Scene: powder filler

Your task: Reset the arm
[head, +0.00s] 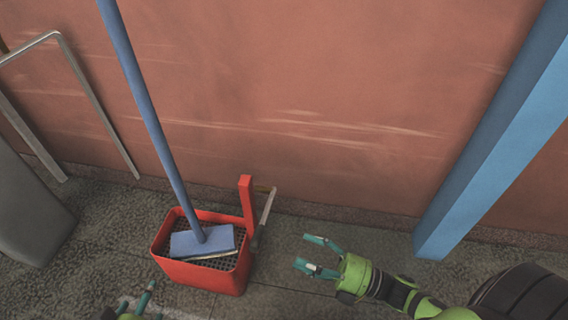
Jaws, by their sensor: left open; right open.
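My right gripper (306,252) reaches in from the lower right, with its two teal fingers spread and nothing between them. It is over the floor, to the right of a red bucket (200,278) and apart from it in the picture. My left gripper (155,300) shows only partly at the bottom edge, below the bucket. Its teal fingers are apart and I see nothing held; the rest of that arm is cut off by the frame.
A mop with a blue pole (150,110) and flat blue head (203,242) stands tilted in the bucket. A blue post (495,130) rises at right. A metal frame (95,95) stands at left against the red wall (300,90).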

